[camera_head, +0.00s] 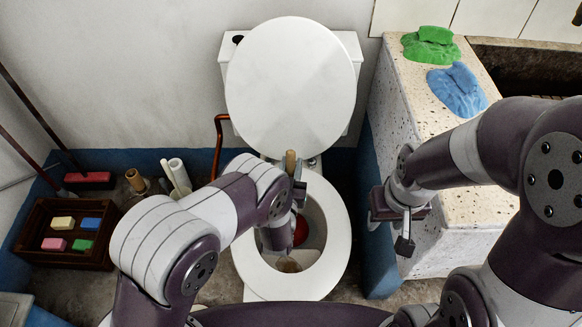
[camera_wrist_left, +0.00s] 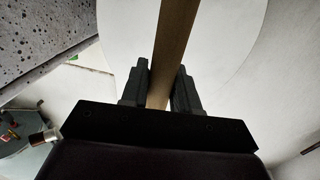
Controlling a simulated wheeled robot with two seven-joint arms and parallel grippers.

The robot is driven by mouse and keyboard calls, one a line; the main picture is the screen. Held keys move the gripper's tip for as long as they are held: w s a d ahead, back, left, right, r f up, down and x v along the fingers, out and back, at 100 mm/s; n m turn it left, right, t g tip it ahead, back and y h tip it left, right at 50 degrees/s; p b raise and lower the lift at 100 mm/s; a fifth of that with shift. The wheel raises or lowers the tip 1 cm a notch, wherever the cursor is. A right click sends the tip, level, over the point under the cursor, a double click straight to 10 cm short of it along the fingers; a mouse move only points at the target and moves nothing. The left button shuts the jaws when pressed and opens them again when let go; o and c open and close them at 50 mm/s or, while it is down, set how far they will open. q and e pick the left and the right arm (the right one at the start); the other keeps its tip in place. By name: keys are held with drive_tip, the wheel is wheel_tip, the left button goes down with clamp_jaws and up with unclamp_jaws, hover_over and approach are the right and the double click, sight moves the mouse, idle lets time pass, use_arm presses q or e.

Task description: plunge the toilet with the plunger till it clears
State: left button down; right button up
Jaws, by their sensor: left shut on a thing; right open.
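The white toilet (camera_head: 342,232) stands in the middle of the head view with its lid (camera_head: 290,85) raised. My left gripper (camera_head: 295,190) is over the bowl, shut on the plunger's wooden handle (camera_head: 291,160). The handle also shows between the two fingers in the left wrist view (camera_wrist_left: 172,50). Part of the plunger's red cup (camera_head: 301,230) shows down in the bowl, partly hidden by my left arm. Brownish matter (camera_head: 289,265) lies at the bottom of the bowl. My right gripper (camera_head: 388,222) is open and empty, right of the toilet beside the stone trough.
The speckled stone trough (camera_head: 470,205) stands on the right, with a green cloth (camera_head: 431,46) and a blue cloth (camera_head: 457,90) on its ledge.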

wheel_tip(320, 180, up, 17)
drive_tip(key=p, duration=1.6)
drive_tip(key=shift+p, duration=0.35)
idle(0.7)
